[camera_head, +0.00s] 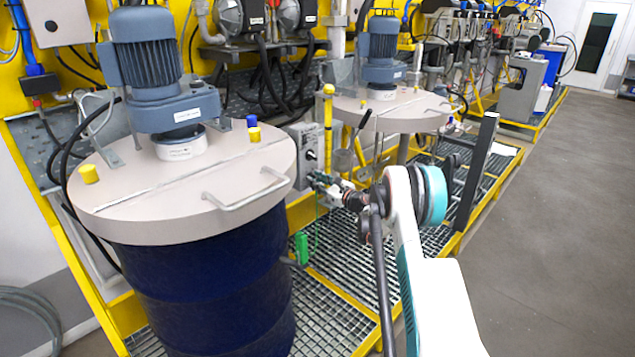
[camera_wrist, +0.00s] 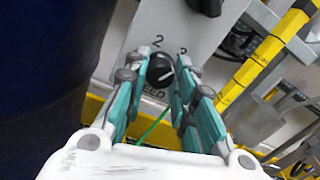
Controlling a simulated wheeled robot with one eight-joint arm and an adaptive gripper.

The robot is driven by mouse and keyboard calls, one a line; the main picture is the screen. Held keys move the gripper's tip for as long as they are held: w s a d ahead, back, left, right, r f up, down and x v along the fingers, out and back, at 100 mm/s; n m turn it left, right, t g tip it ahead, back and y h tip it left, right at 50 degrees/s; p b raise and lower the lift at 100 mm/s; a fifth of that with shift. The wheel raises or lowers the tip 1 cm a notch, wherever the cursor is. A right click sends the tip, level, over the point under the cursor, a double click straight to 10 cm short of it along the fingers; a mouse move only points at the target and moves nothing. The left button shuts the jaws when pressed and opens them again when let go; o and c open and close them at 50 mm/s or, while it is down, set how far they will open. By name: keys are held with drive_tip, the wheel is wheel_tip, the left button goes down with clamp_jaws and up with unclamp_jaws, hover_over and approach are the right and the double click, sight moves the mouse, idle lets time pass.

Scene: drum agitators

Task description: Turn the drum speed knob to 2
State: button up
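The drum speed knob (camera_wrist: 160,70) is a round black dial with a white pointer line, low on a grey control box. In the wrist view a "2" is printed just above it and another mark lies to its upper right. My gripper (camera_wrist: 163,62) has its teal and grey fingers spread, one on each side of the knob. The fingertips look close to the knob; whether they touch it I cannot tell. In the head view my gripper (camera_head: 322,183) is at the lower part of the control box (camera_head: 306,142) and hides the knob there.
A second black knob (camera_wrist: 208,4) sits higher on the box. A blue drum (camera_head: 200,290) with a motor on its lid stands left of my arm. A yellow post (camera_head: 328,118) is close to the box. A green pendant (camera_head: 301,247) hangs below. Open floor (camera_head: 540,220) lies right.

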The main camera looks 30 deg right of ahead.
drive_tip(key=shift+n, duration=0.3)
clamp_jaws()
drive_tip(key=n+b, duration=0.3)
drive_tip(key=n, duration=0.8)
drive_tip(key=shift+f, duration=0.1)
drive_tip(key=shift+n, duration=0.3)
drive_tip(key=o, duration=1.1)
unclamp_jaws()
drive_tip(key=shift+c, duration=0.2)
